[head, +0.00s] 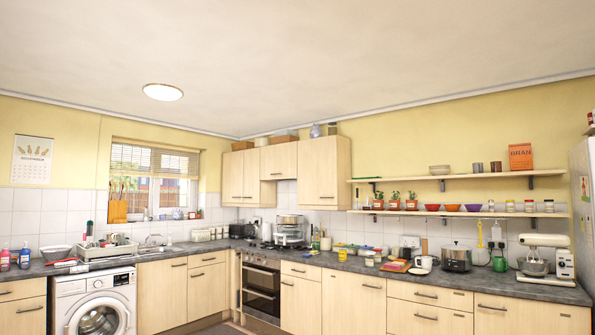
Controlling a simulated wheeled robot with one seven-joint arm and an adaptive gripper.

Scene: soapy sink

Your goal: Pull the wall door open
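Pale wood wall cabinets hang in the back corner in the head view. The left cabinet (240,178) has narrow door fronts. A shorter cabinet (279,160) hangs over the hob, with tiled wall below it. The right cabinet (317,174) is taller, and its side panel faces the open shelves. The wall door fronts look shut, though small gaps are too fine to tell at this distance. I cannot tell which of them is the wall door of the task. My gripper is not in view.
A grey worktop (340,264) with many items runs below, over base units, an oven (262,291) and a washing machine (94,301). Open shelves (460,214) with bowls and jars are right of the cabinets. Boxes (284,135) stand on top of the cabinets.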

